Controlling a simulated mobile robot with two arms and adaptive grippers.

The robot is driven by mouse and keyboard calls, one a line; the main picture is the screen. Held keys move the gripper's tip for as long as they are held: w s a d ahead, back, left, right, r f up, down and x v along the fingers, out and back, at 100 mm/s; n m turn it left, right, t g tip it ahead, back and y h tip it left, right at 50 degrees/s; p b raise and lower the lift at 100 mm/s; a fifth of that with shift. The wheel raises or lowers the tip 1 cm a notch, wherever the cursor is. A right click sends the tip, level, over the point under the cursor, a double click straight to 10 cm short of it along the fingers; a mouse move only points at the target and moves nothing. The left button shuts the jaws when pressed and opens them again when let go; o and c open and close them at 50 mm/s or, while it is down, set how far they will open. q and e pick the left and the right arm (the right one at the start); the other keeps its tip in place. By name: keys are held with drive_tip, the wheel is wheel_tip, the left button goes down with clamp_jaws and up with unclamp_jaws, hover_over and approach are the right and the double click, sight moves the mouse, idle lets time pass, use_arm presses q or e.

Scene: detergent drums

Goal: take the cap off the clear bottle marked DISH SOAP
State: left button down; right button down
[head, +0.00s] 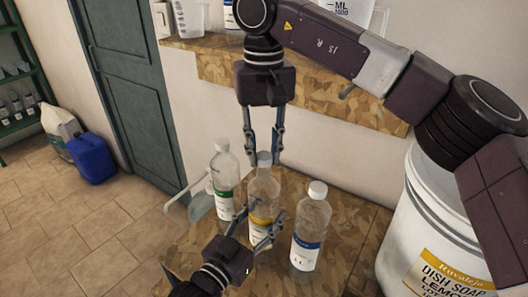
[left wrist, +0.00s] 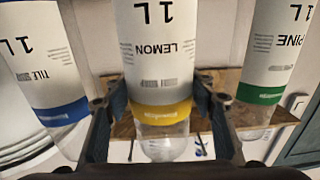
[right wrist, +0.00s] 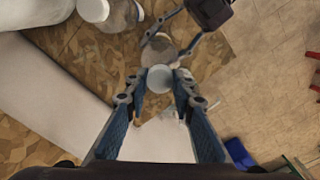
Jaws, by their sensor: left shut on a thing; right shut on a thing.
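The clear bottle with the yellow-banded label (head: 263,201) stands upright on the patterned counter between two others. In the left wrist view its label (left wrist: 160,60) reads LEMON, 1L; I cannot read DISH SOAP on it. My left gripper (head: 258,226) is shut around its body, also in the left wrist view (left wrist: 160,102). My right gripper (head: 263,161) comes from above and is shut on its pale cap (right wrist: 160,78). The cap sits at the bottle's neck; I cannot tell whether it is loosened.
A green-banded bottle (head: 224,182) stands left, a blue-banded, white-capped one (head: 311,230) right, both close. A clear jug (head: 200,204) is partly hidden behind. A big white drum (head: 420,225), labelled DISH SOAP LEMON, stands at right. A shelf (head: 330,92) runs behind.

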sight(264, 156)
drive_tip(key=shift+r, duration=2.05)
use_arm(q)
drive_tip(key=c, duration=0.8)
unclamp_jaws()
